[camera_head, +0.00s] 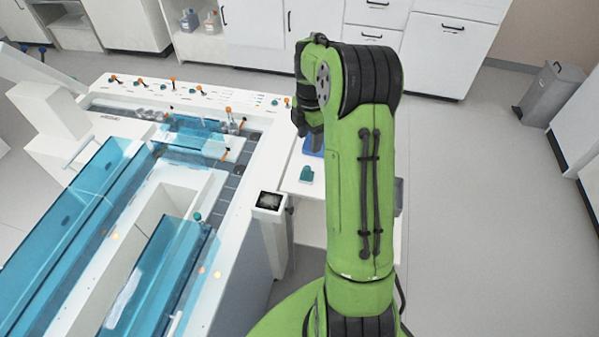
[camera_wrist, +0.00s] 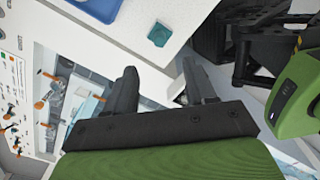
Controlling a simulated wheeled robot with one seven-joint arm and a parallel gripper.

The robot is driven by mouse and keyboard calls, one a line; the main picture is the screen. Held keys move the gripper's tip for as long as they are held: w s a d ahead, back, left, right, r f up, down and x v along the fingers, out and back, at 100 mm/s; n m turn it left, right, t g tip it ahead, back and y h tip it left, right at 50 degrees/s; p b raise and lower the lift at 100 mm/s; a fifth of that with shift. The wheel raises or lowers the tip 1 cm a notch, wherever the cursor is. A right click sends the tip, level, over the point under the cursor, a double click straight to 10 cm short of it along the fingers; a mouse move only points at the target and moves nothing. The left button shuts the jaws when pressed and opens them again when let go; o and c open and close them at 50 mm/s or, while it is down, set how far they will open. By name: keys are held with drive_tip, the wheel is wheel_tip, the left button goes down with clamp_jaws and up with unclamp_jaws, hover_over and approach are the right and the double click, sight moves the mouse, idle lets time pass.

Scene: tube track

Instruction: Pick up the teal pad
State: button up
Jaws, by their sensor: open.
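The teal pad (camera_head: 306,174) lies on a white side table (camera_head: 304,190), just left of my green arm in the head view. In the wrist view the teal pad (camera_wrist: 159,34) lies near the edge of the white surface, above and beyond my fingers. My gripper (camera_wrist: 160,88) is open, with its two dark fingers apart and nothing between them. The gripper is apart from the pad. In the head view my arm hides most of the gripper.
A blue tray (camera_head: 313,146) sits behind the pad, partly hidden by my arm; it also shows in the wrist view (camera_wrist: 98,8). A tube track machine with blue clear covers (camera_head: 70,215) stands at the left.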

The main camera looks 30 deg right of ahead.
sight(307, 167)
wheel_tip(307, 167, down, 13)
drive_tip(key=b, duration=0.3)
drive_tip(key=shift+w+a+f, duration=0.1)
drive_tip(key=shift+a+f, duration=0.05)
drive_tip(key=shift+f, duration=0.05)
drive_tip(key=shift+r, duration=0.1)
clamp_jaws()
drive_tip(key=shift+r, duration=0.1)
wheel_tip(307, 167, up, 10)
drive_tip(key=shift+p, duration=1.25)
drive_tip(key=c, duration=0.7)
unclamp_jaws()
clamp_jaws()
